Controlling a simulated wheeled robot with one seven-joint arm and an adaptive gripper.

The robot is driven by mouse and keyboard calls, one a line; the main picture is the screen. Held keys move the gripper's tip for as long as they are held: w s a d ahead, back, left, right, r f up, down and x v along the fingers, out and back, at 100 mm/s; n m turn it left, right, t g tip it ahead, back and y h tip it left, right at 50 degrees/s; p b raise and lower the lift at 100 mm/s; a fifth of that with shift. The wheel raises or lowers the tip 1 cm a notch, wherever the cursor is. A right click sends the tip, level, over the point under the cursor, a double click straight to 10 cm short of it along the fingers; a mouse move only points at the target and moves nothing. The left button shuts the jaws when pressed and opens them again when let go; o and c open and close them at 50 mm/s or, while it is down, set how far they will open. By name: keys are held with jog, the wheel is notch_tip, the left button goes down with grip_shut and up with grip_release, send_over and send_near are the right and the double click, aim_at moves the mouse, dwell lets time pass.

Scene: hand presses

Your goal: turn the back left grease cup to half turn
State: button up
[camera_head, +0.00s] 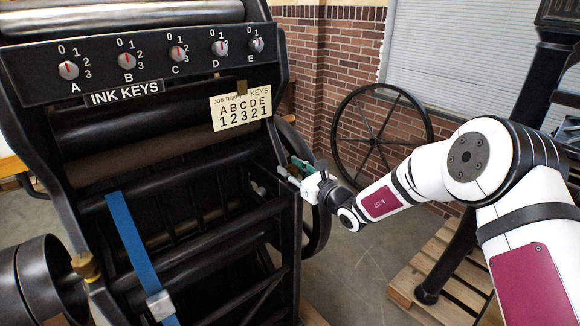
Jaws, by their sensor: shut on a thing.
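My gripper (286,173) is at the right side frame of the black hand press (72,140). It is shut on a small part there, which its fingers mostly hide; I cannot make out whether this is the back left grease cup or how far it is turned. A teal piece (301,163) shows just beside the gripper. A brass cup-like fitting (86,266) sits on the press's left side frame, well apart from my gripper.
A panel of ink key knobs (126,60) runs across the press top, with a job ticket (240,108) below. A blue strap (133,245) hangs in front. A spoked wheel (383,140) stands behind my arm. A wooden pallet (455,262) lies at the right.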

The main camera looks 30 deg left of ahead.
jog(key=shift+r, duration=0.1)
dwell(0.3)
jog(key=o, duration=1.2)
jog(key=v, duration=1.2)
jog(key=shift+s, duration=0.15)
